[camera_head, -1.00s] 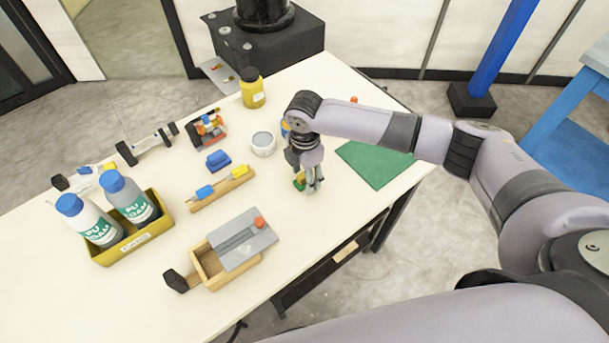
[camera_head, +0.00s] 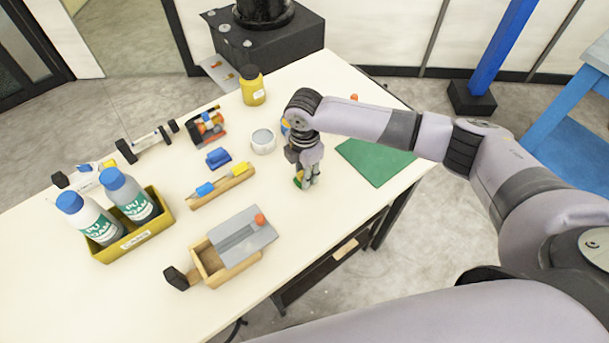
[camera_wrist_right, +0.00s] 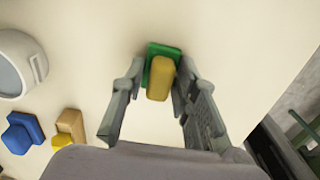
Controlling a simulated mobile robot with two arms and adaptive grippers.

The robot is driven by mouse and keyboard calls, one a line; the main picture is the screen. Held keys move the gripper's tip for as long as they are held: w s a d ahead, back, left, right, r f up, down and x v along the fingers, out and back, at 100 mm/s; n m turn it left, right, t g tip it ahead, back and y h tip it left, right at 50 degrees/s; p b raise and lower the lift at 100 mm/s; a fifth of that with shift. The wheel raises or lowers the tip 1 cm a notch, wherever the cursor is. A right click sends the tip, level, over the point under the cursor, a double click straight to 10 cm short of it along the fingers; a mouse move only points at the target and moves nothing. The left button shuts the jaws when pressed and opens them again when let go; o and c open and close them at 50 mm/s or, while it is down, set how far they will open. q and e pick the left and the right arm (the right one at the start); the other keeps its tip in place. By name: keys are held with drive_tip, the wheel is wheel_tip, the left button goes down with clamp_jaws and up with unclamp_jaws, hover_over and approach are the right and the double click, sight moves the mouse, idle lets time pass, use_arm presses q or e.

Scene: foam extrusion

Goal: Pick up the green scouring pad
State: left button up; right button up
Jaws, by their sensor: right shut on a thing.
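The green scouring pad (camera_head: 298,182) is at the fingertips of my right gripper (camera_head: 308,183), near the middle of the white table. In the right wrist view the pad (camera_wrist_right: 153,53) shows a green layer with a yellow block on it. The two fingers of my right gripper (camera_wrist_right: 163,82) close on it from both sides. In the head view the fingers partly hide the pad, and I cannot tell whether it touches the table. My left gripper is not in view.
A green mat (camera_head: 376,161) lies right of the gripper. A white round container (camera_head: 263,141), a blue block (camera_head: 218,157) and a wooden strip (camera_head: 222,187) lie to the left. A wooden box (camera_head: 208,264) stands nearer the front edge. Bare tabletop surrounds the gripper.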

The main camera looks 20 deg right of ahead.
clamp_jaws()
wheel_tip(320, 180, up, 20)
drive_tip(key=b, duration=0.3)
drive_tip(key=shift+b, duration=0.3)
